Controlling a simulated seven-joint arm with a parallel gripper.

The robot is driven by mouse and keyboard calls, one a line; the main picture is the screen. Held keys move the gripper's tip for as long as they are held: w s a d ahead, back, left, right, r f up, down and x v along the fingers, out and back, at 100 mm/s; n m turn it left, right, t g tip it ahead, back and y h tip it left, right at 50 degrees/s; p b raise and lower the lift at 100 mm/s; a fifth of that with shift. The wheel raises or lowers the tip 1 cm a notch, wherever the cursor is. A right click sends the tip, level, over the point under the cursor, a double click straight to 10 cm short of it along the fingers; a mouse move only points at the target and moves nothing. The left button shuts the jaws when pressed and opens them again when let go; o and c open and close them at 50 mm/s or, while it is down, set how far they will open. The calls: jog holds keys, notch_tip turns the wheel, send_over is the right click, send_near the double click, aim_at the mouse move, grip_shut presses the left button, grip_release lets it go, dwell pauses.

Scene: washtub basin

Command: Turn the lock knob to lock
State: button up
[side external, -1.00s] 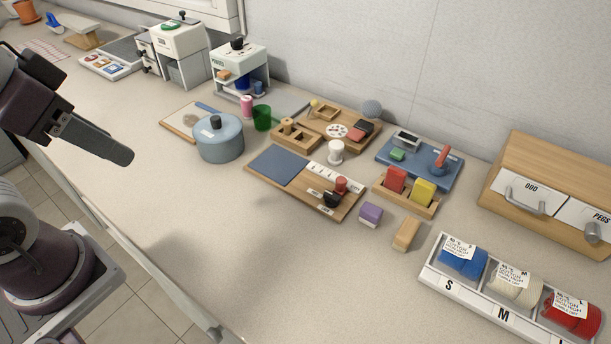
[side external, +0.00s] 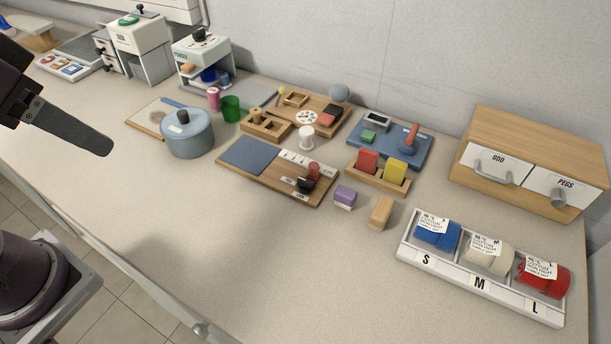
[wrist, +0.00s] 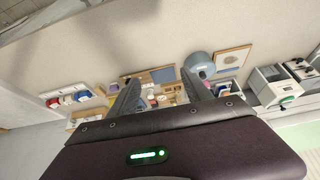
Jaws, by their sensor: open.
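No part in view is readably marked as the lock knob. A black knob (side external: 199,35) sits on top of a small white machine (side external: 201,51) at the back left in the side view. A taller white machine (side external: 139,34) left of it also has a dark top part. Whether either is the lock knob, and how it is turned, is too small to tell. My gripper (side external: 98,145) is at the left edge of the side view, apart from everything. In the wrist view my gripper (wrist: 163,90) has its two fingers spread, with nothing held, pointing toward the bench things.
A lidded blue-grey pot (side external: 189,137) stands between my gripper and the wooden boards (side external: 240,183). A blue board with a red handle (side external: 388,143), a drawer cabinet (side external: 515,165) and a spool tray (side external: 465,285) are farther right. The front of the bench is clear.

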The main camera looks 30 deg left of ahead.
jog(key=w+d+r+m+g, duration=0.15)
jog(key=w+d, duration=0.25)
jog(key=w, duration=0.6)
jog(key=m+g, duration=0.3)
jog(key=g, duration=0.1)
send_over(306, 180)
notch_tip(306, 180, down, 16)
jog(key=shift+f, duration=0.2)
notch_tip(306, 180, down, 7)
jog(key=shift+f, duration=0.1)
grip_shut()
